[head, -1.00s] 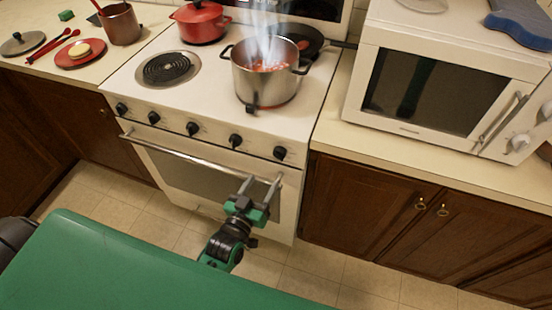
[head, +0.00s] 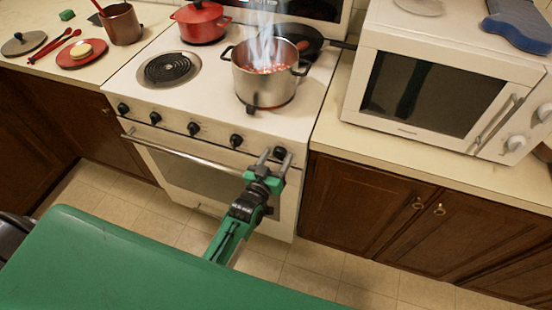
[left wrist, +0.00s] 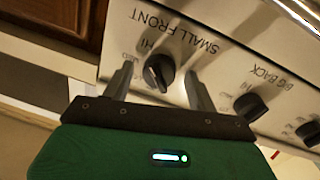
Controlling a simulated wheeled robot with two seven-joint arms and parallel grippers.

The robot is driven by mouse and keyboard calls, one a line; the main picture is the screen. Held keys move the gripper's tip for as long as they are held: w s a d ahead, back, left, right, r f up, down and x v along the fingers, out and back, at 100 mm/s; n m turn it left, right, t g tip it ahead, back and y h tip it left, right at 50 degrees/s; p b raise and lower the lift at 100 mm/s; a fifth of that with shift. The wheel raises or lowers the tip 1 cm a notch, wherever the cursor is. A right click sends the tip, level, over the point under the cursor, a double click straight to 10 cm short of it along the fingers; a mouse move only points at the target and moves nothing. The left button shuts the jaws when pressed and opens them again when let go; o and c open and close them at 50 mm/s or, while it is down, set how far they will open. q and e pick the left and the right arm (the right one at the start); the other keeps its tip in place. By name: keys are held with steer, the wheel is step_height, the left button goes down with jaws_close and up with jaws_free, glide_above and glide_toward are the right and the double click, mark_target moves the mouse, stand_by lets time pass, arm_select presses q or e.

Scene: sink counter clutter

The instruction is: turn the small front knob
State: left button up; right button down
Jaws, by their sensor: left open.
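The small front knob (left wrist: 158,72) is black and round, on the stove's white front panel, with "SMALL FRONT" printed beside it in the left wrist view. In the head view it is the rightmost knob (head: 281,153) in the row. My left gripper (head: 272,158) is open at this knob. In the left wrist view, the left gripper (left wrist: 157,84) has one finger on each side of the knob, with gaps showing; the fingers appear apart from it. My right gripper is not in view.
A steaming steel pot (head: 262,80) with red contents stands on the stove above the knobs. The oven handle (head: 190,151) runs below the panel. The big back knob (left wrist: 250,106) is beside the small front one. A microwave (head: 440,85) stands on the right counter.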

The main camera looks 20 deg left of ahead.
arm_select(q)
steer(key=c, duration=1)
